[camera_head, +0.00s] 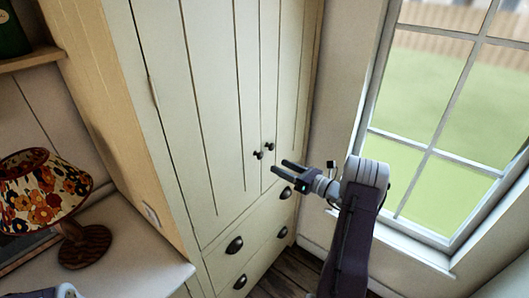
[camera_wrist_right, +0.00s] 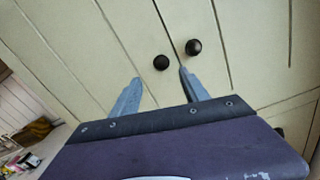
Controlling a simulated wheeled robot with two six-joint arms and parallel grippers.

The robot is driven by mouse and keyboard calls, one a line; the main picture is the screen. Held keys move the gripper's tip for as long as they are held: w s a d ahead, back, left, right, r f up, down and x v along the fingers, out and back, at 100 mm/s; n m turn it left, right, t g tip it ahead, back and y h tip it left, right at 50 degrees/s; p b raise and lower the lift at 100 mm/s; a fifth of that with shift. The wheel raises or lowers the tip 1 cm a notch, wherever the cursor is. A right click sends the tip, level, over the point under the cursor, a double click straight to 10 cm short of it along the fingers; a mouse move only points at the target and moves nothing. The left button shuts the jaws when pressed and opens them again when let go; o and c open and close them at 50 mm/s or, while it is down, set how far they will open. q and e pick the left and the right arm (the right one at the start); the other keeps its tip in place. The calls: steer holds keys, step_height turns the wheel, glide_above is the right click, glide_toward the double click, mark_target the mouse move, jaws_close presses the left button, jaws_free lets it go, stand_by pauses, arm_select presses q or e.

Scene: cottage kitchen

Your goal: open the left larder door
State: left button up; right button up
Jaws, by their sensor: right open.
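The left larder door (camera_head: 205,90) is a cream plank door and stands shut against the narrow-looking right larder door (camera_head: 287,80). Its dark round knob (camera_head: 258,155) sits beside the seam; it also shows in the right wrist view (camera_wrist_right: 161,62). The right door's knob (camera_head: 269,146) is close to it, and shows in the wrist view (camera_wrist_right: 194,46) too. My right gripper (camera_head: 279,166) is open and empty, just in front of and below the knobs. In the wrist view its fingertips (camera_wrist_right: 160,82) lie either side of the left knob's line, short of it. My left gripper is not seen.
Drawers with dark cup handles (camera_head: 235,245) are below the doors. A window (camera_head: 440,130) is at the right. A counter (camera_head: 135,250) with a flowered lamp (camera_head: 42,195) stands at the left. A little dark floor (camera_head: 290,275) shows below.

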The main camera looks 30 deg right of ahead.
mark_target(262, 156)
steer(key=p+x, duration=0.3)
steer(key=x, duration=0.5)
steer(key=shift+w+p, duration=0.25)
steer(key=shift+p, duration=0.05)
steer(key=shift+w+a, duration=0.25)
steer(key=shift+w, duration=0.05)
steer(key=shift+w+d+f, duration=0.1)
steer(key=shift+d+f, duration=0.05)
steer(key=shift+f, duration=0.05)
steer(key=shift+r, duration=0.1)
jaws_close()
stand_by(0.5)
